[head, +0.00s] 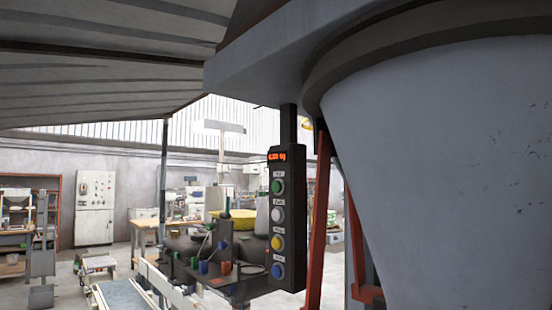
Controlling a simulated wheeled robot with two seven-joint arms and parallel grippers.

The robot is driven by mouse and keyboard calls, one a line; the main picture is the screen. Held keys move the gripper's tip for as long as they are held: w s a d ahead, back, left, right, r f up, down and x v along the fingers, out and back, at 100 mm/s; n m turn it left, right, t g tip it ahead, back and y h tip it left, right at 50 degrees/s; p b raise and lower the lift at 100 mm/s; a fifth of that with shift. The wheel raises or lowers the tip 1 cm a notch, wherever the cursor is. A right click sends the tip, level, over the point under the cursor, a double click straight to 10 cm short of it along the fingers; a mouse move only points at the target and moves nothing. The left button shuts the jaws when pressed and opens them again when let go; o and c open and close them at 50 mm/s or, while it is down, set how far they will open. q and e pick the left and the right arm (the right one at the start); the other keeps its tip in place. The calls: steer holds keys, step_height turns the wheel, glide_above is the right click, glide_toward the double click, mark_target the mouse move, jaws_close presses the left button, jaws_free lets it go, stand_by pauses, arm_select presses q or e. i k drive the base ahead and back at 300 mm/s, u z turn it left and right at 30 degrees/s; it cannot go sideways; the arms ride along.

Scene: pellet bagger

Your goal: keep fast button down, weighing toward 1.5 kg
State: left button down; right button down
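A dark upright control box (288,218) hangs just left of the large grey hopper. Its small display (277,156) glows orange-red at the top; its digits are too small to read surely. Below it, from top to bottom, are a green button (277,186), a white button (277,214), a yellow button (276,242) and a blue button (277,270). Their labels are too small to read, so I cannot tell which is the fast button. I see nothing touching any button. Neither of my grippers shows in the head view.
The grey hopper (450,170) fills the right side, with an orange-red post (319,220) beside it. Behind the box is a cluttered dark bench (200,252). A white cabinet (95,208) stands at the far wall. Floor shows at the lower left.

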mark_target(277, 216)
steer(key=z, duration=2.35)
steer(key=k, duration=0.8)
steer(key=u, duration=1.45)
steer(key=i, duration=1)
steer(key=u, duration=0.05)
